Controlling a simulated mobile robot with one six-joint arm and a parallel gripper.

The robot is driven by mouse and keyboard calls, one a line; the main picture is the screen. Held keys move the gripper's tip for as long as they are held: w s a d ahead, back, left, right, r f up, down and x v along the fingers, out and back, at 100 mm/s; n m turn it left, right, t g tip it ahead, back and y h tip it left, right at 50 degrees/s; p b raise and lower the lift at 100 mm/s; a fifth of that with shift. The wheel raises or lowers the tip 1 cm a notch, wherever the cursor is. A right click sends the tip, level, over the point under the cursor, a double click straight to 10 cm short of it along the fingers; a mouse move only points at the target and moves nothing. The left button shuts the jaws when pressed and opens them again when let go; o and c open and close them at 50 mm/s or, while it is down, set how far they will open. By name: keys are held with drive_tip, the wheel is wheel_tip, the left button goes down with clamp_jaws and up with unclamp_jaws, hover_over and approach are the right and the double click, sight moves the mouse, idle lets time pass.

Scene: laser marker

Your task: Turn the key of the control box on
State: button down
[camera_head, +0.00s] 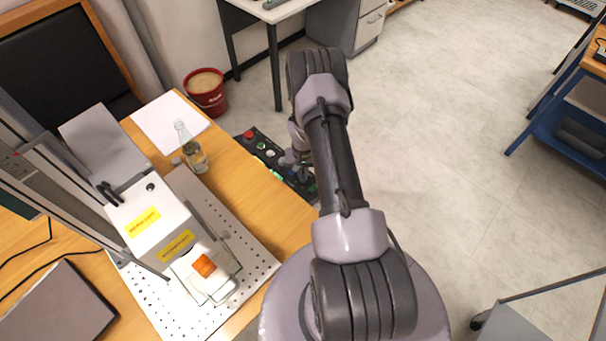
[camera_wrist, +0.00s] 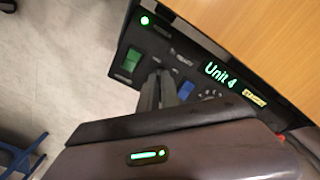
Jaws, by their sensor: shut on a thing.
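The control box (camera_head: 264,146) is a long black panel at the table's edge, with a red button and several lit or coloured controls. In the wrist view the control box (camera_wrist: 198,62) shows a green rocker switch (camera_wrist: 132,61), a green light, a blue switch and a glowing "Unit 4" label. My gripper (camera_wrist: 160,76) is at the panel between the green and blue switches, its fingers close together and shut on the key. The key itself is hidden by the fingers. In the head view my gripper (camera_head: 297,164) is partly hidden by my arm, over the box's right part.
The wooden table (camera_head: 262,205) holds a glass bottle (camera_head: 190,150), a paper sheet (camera_head: 168,122) and the laser marker (camera_head: 150,215) on a perforated plate. A red bucket (camera_head: 206,101) stands on the floor behind.

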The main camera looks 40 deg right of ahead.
drive_tip(key=shift+f, duration=0.1)
drive_tip(key=m+b, duration=0.3)
drive_tip(key=m, duration=0.2)
drive_tip(key=m+b, duration=0.3)
drive_tip(key=m, duration=0.2)
drive_tip(key=shift+m+b, duration=0.3)
drive_tip(key=shift+b, duration=0.05)
drive_tip(key=m+b, duration=0.2)
drive_tip(key=m, duration=0.2)
drive_tip(key=shift+m+b, duration=0.75)
drive_tip(key=shift+m, duration=0.95)
drive_tip(key=c, duration=1.6)
unclamp_jaws()
